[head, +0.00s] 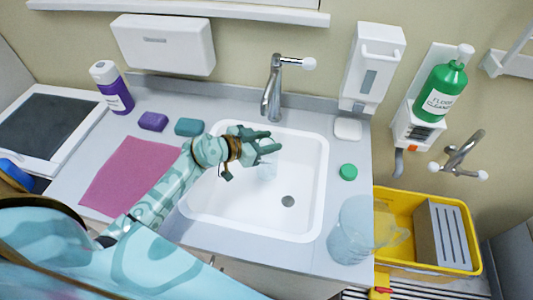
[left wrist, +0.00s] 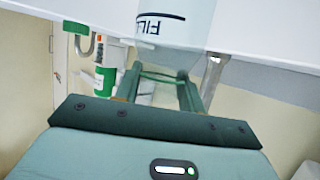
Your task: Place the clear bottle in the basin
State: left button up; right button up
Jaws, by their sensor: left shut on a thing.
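The white basin (head: 305,190) is set in the grey counter, with a dark drain near its lower right. My left gripper (head: 264,146) reaches over the basin's upper left part. It is shut on the clear bottle (head: 267,170), which hangs below the fingers within the basin's outline. I cannot tell whether the bottle touches the basin floor. In the left wrist view the clear bottle (left wrist: 175,25) shows between the fingers (left wrist: 168,82), with a dark line and part of a printed word. My right gripper is in neither view.
A chrome tap (head: 272,88) stands behind the basin. A green lid (head: 348,172) and a clear jug (head: 351,232) are to its right. A pink cloth (head: 125,175), purple soap (head: 153,121) and teal soap (head: 189,127) lie left. A yellow bucket (head: 400,200) stands beyond the counter's right edge.

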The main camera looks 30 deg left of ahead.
pick_arm(q)
jog(key=shift+w+a+f, duration=0.25)
jog(key=shift+a+f, duration=0.05)
jog(key=shift+f, duration=0.2)
notch_tip(320, 180, down, 3)
jog(key=b, duration=0.3)
jog(key=shift+w+a+f, duration=0.1)
jog(key=shift+a+f, duration=0.05)
jog(key=shift+f, duration=0.05)
jog(key=o, duration=1.2)
jog(key=shift+o, duration=0.2)
jog(key=p+v, duration=0.4)
jog(key=v, duration=0.8)
